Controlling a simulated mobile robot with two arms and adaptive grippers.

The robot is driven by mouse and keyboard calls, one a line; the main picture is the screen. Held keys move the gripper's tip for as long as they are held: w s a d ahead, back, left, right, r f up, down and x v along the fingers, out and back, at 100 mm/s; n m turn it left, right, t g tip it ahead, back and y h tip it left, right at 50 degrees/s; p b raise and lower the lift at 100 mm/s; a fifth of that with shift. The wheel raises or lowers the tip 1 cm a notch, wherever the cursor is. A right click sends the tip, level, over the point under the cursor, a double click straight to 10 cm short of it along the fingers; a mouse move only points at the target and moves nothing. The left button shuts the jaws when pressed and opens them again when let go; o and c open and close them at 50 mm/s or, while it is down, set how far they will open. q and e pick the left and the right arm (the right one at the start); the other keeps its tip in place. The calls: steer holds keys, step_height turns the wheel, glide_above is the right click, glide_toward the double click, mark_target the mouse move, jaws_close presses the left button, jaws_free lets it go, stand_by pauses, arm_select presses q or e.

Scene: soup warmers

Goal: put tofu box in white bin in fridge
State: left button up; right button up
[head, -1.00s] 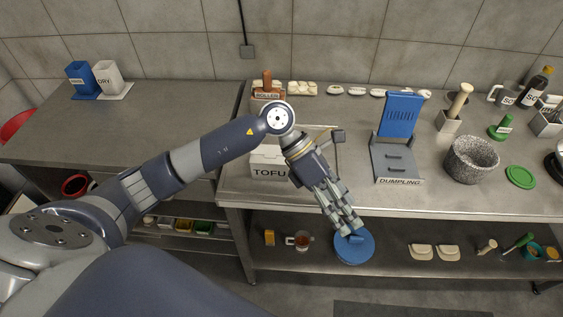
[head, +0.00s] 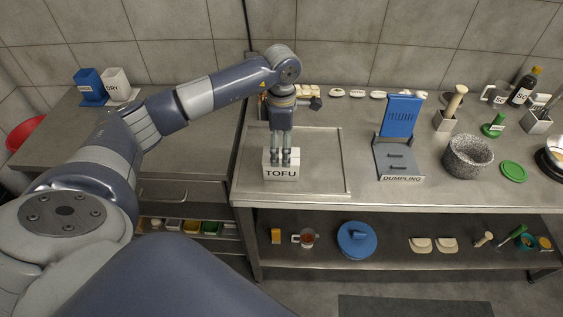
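The white tofu box (head: 281,172), labelled TOFU, stands at the front left of the steel counter in the head view. My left gripper (head: 286,161) points straight down at it. Its grey fingers overlap the top and upper front of the box. The fingers look close together, but I cannot tell whether they grip the box or only hover at it. Part of the box top is hidden behind them. My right gripper is not in view. No fridge and no bin that is clearly the task's one can be made out.
A blue dumpling press (head: 398,140) and a stone mortar (head: 467,156) stand to the right on the counter. A lower shelf holds a blue round lidded container (head: 356,239). A white DRY holder (head: 118,84) stands on the left counter. Counter between box and press is clear.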

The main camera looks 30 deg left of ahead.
mark_target(281, 155)
arm_select(q)
steer(key=shift+f+p, duration=0.3)
steer(key=shift+f, duration=0.15)
step_height(281, 155, down, 4)
steer(key=shift+w+a+r+p, duration=0.1)
steer(key=shift+r+p, duration=0.1)
steer(key=shift+p, duration=0.45)
steer(key=shift+f, duration=0.35)
steer(key=c, duration=1.4)
steer(key=shift+r, duration=0.1)
steer(key=shift+c, duration=0.5)
